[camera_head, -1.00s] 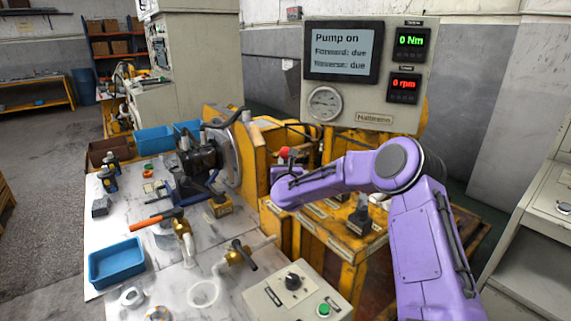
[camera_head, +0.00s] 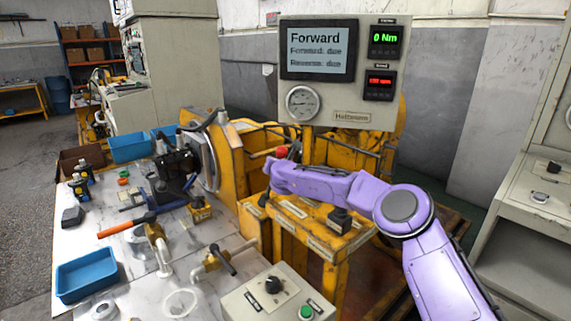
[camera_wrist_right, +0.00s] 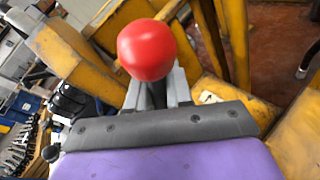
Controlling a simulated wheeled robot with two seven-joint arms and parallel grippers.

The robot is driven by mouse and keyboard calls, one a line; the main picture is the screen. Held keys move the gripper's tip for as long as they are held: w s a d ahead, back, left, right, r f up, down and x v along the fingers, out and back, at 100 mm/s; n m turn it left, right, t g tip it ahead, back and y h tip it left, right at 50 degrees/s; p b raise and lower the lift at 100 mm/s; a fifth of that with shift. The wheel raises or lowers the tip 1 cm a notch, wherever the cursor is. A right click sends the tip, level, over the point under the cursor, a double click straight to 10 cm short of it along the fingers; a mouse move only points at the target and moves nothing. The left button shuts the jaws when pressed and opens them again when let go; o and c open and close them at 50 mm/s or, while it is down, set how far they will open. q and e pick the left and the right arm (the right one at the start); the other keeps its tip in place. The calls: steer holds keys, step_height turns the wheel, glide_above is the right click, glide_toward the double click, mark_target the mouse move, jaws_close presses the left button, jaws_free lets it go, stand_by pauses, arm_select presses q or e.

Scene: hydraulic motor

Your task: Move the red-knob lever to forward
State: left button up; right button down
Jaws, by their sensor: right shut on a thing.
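The red knob (camera_head: 281,152) of the lever stands above the yellow frame, behind the front bench. It fills the upper middle of the right wrist view (camera_wrist_right: 147,50). My right gripper (camera_wrist_right: 155,92) is shut on the lever just below the knob, with a grey finger on each side of the dark shaft. In the head view my purple right arm reaches in from the lower right and hides the lever's lower part. The display (camera_head: 319,50) reads "Forward", with "Forward: due" and "Reverse: due" below. My left gripper is not in view.
A pressure gauge (camera_head: 302,103) hangs under the display. A control box (camera_head: 268,297) and a blue tray (camera_head: 86,275) are on the bench.

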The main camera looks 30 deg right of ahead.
steer(key=shift+d, duration=0.1)
steer(key=c, duration=1.1)
jaws_free()
steer(key=b+v, duration=0.3)
steer(key=v, duration=0.7)
steer(key=shift+s+r, duration=0.1)
steer(key=shift+s, duration=0.2)
